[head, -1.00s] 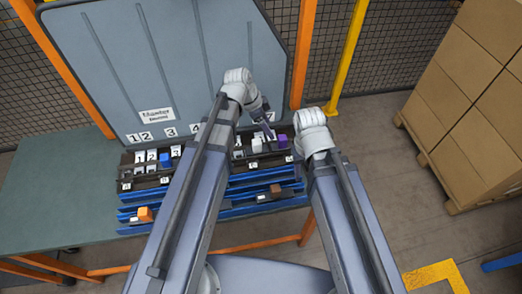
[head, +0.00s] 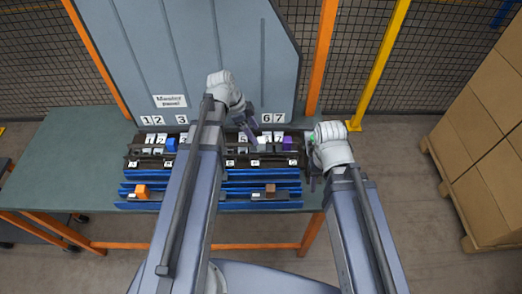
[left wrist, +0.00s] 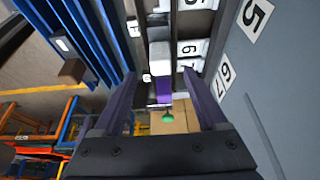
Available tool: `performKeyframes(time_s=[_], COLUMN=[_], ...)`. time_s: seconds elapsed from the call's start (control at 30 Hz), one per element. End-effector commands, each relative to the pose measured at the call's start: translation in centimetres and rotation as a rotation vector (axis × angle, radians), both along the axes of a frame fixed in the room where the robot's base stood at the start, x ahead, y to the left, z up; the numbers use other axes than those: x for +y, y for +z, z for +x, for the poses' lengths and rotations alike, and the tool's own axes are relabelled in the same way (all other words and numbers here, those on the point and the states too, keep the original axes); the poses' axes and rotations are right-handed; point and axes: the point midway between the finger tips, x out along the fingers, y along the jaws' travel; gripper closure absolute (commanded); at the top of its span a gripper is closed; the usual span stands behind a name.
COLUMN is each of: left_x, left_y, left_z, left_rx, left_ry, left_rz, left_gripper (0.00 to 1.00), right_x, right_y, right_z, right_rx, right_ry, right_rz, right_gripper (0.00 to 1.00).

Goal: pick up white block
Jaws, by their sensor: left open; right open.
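The white block (head: 262,147) sits in the upper dark rack, left of a purple block (head: 287,143). In the left wrist view the white block (left wrist: 160,60) stands in a row with the purple block (left wrist: 163,89), beyond my fingertips. My left gripper (head: 249,128) is open and empty above the rack, close to the white block; its two fingers also show in the left wrist view (left wrist: 160,95), apart from the block. My right gripper (head: 313,168) is beside the rack's right end; its fingers are partly hidden by its wrist.
A blue block (head: 171,144) sits further left in the rack. Blue rails (head: 225,204) in front carry an orange block (head: 142,191) and a brown block (head: 270,190). A grey numbered panel (head: 185,50) rises behind. The green table (head: 70,160) is clear at left.

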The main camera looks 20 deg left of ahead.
Motion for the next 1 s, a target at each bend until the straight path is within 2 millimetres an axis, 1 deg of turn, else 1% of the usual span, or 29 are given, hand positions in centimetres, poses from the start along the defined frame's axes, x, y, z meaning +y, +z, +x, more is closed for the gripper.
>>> performKeyframes(time_s=[0.03, 0.2, 0.33, 0.6, 0.7, 0.97, 1.0], left_x=[-0.2, -0.3, -0.5, -1.7, -2.1, -2.3, -2.3], left_y=[-0.8, -0.7, -1.4, -4.6, -5.5, -5.4, -5.4], left_z=[0.1, 0.1, 0.2, 0.6, 0.7, 0.7, 0.7], left_rx=[0.0, 0.0, 0.0, -0.001, -0.001, -0.001, -0.001], left_ry=[0.0, 0.0, -0.001, -0.001, -0.001, 0.0, 0.0], left_rz=[0.0, 0.0, 0.0, 0.0, 0.0, 0.0, 0.0], left_gripper=[0.25, 0.25, 0.25, 0.25, 0.25, 0.25, 0.26], right_x=[0.0, 0.0, 0.0, 0.0, 0.0, 0.0, 0.0], right_y=[-0.8, -0.7, -1.4, -4.6, -5.5, -5.4, -5.4], right_z=[0.0, 0.0, 0.0, 0.0, 0.0, 0.0, 0.0], right_rx=[0.0, 0.0, 0.0, 0.0, 0.0, 0.0, 0.0], right_ry=[0.0, 0.0, 0.0, 0.0, 0.0, 0.0, 0.0], right_rz=[0.0, 0.0, 0.0, 0.0, 0.0, 0.0, 0.0], right_gripper=[0.5, 0.5, 0.5, 0.5, 0.5, 0.5, 0.5])
